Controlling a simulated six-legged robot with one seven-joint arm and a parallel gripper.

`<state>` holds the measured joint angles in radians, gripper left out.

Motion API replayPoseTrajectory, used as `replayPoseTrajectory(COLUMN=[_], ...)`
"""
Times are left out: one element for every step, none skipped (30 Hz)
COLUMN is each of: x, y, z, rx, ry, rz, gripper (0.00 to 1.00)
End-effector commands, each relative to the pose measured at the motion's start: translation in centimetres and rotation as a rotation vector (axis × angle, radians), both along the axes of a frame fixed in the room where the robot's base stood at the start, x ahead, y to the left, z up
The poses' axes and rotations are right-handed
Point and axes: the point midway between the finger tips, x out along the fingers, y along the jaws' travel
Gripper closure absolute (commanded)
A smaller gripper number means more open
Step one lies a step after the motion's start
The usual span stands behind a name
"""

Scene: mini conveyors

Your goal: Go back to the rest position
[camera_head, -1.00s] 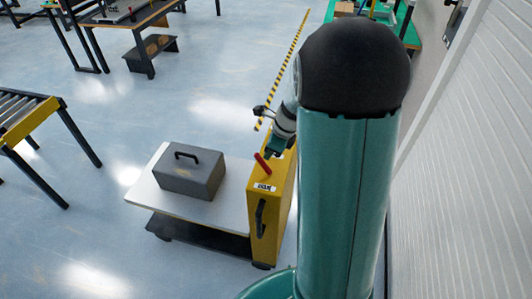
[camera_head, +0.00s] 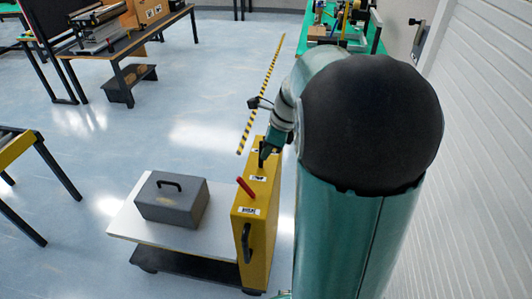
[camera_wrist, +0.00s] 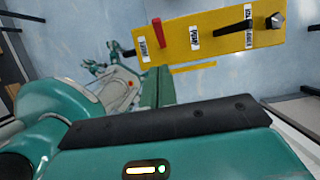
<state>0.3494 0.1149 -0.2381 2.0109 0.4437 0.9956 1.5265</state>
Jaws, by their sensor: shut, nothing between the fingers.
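My gripper (camera_head: 268,150) is over the far end of the yellow control box (camera_head: 259,225), past the red lever (camera_head: 246,187). The lever leans to the left in the head view. In the wrist view my gripper's teal fingers (camera_wrist: 157,88) are together and empty, just below the box's edge in the picture. There the box (camera_wrist: 180,42) shows the red lever (camera_wrist: 158,32), a black lever (camera_wrist: 233,29) and a dark knob (camera_wrist: 276,21), with white labels. The fingers look apart from the levers; the exact gap cannot be told.
A roller conveyor (camera_head: 12,145) is at the left and a workbench (camera_head: 125,45) at the back. A white ribbed wall (camera_head: 490,150) is close on the right. Floor between is clear.

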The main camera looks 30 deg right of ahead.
Motion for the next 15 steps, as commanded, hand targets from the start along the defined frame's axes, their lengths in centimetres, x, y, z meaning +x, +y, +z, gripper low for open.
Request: replayPoseTrajectory(x=[0.0,0.0,-0.1,-0.1,-0.1,-0.1,-0.1,-0.1,-0.1,-0.1,-0.1,-0.3,-0.4,-0.6,-0.9], y=[0.0,0.0,0.0,0.0,0.0,0.0,0.0,0.0,0.1,0.2,0.4,0.8,1.2,1.8,2.7], z=[0.0,0.0,0.0,0.0,0.0,0.0,0.0,0.0,0.0,0.1,0.2,0.5,0.8,1.2,1.8], rx=[0.0,0.0,0.0,0.0,0.0,0.0,0.0,0.0,0.0,-0.003,-0.007,-0.016,-0.026,-0.04,-0.066], ry=[0.0,0.0,0.0,0.0,0.0,0.0,0.0,0.0,0.0,-0.003,-0.007,-0.016,-0.025,-0.038,-0.058], rz=[0.0,0.0,0.0,0.0,0.0,0.0,0.0,0.0,0.002,0.008,0.02,0.049,0.082,0.123,0.192], gripper=[1.0,1.0,1.0,1.0,1.0,1.0,1.0,1.0,1.0,1.0,1.0,1.0,1.0,1.0,1.0])
